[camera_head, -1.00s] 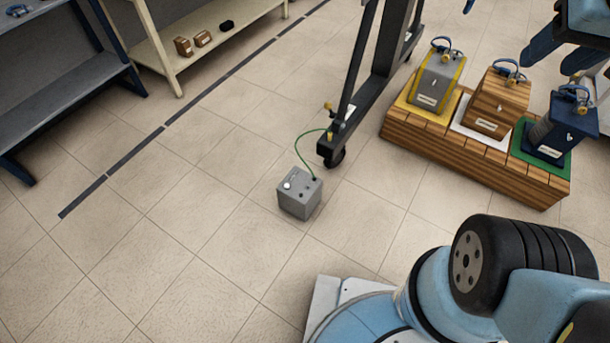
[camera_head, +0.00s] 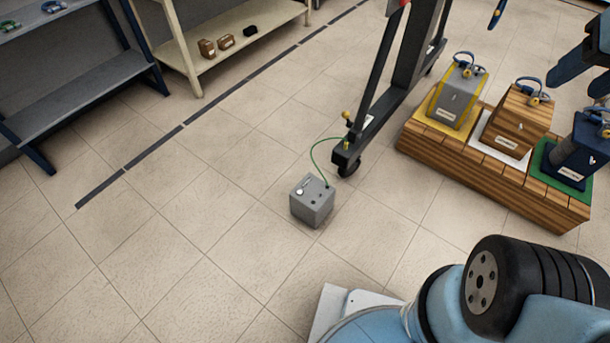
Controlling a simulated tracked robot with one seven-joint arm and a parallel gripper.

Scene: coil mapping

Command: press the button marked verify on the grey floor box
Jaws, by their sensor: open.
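The grey floor box (camera_head: 312,206) stands on the tiles near the middle of the view. A pale round button or label (camera_head: 302,190) shows on its top, with a few dark spots beside it. No lettering is legible, so I cannot tell which is marked verify. A green cable (camera_head: 315,150) runs from the box to the black wheeled frame. My gripper (camera_head: 572,83) is partly in view at the upper right edge, with its dark blue fingers apart. It is empty as far as it shows, and well away from the box.
The black wheeled frame (camera_head: 405,75) stands just behind the box. A wooden plinth (camera_head: 480,163) with several coil blocks is at the right. A blue shelf (camera_head: 85,95) and cream shelf (camera_head: 190,62) line the upper left. The floor left of and before the box is clear.

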